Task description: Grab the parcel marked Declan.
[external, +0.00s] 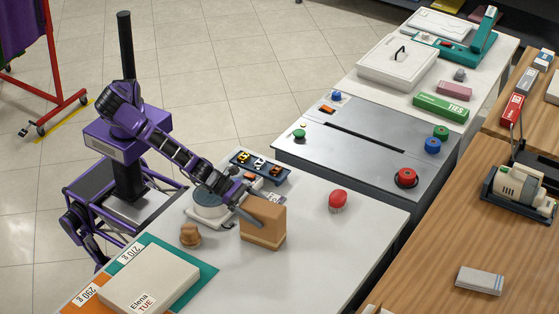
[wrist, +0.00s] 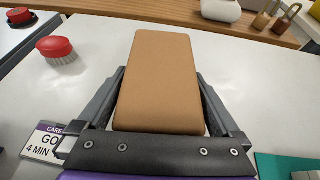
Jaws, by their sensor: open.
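A brown box (external: 263,226) stands upright on the white table in the external view. It also fills the middle of the wrist view (wrist: 158,80). No name shows on its visible faces, and I see no "Declan" anywhere. A flat white parcel (external: 150,275) at the front left is marked "Elena TUE". In the wrist view my gripper (wrist: 160,100) is open, with one finger on each side of the box. Whether the fingers touch it is unclear.
A red brush (external: 338,200) stands right of the box. A small brown object (external: 190,235) is to its left. A dark tray (external: 260,166) lies behind it. A teal mat (external: 200,290) is under the Elena parcel. The table's right front is clear.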

